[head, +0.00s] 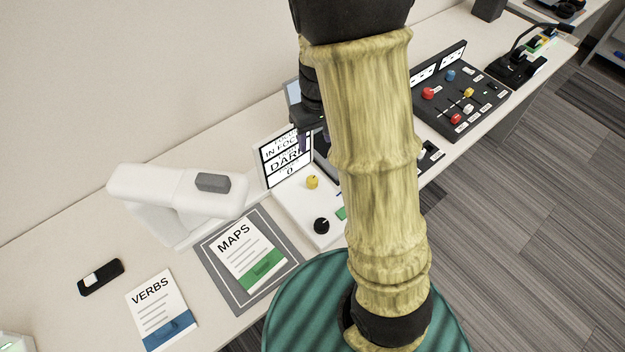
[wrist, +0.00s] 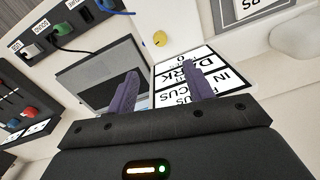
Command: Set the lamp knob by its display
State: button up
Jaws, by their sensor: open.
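The display (head: 287,158) stands upright at the back of a white panel (head: 293,207) and reads "IN FOCUS", "DARK" and "0" on the lines I can read. It also shows upside down in the wrist view (wrist: 172,100). A yellow knob (head: 312,182) sits on the panel just in front of the display, and shows in the wrist view too (wrist: 160,39). A black knob (head: 321,226) with a white mark is nearer the front. Neither knob carries a label I can read. My gripper (wrist: 164,74) is open and empty, its purple fingers above the display, apart from both knobs.
A white document camera (head: 170,190) stands left of the panel, over a grey mat (head: 222,275) with a MAPS card (head: 247,250). A VERBS card (head: 162,310) lies at left. A green button (head: 341,213) is beside the knobs. A dark control box (head: 455,120) is at right.

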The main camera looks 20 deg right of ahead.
aim_at(313, 179)
jog(key=shift+w, duration=0.15)
jog(key=shift+w+f, duration=0.1)
jog(key=shift+f, duration=0.05)
jog(key=f, duration=1.1)
jog(key=f+b, duration=0.1)
jog(key=f, duration=0.5)
jog(key=shift+a+f, duration=0.1)
jog(key=shift+a, duration=0.15)
jog(key=shift+c, duration=0.4)
jog(key=c, duration=0.9)
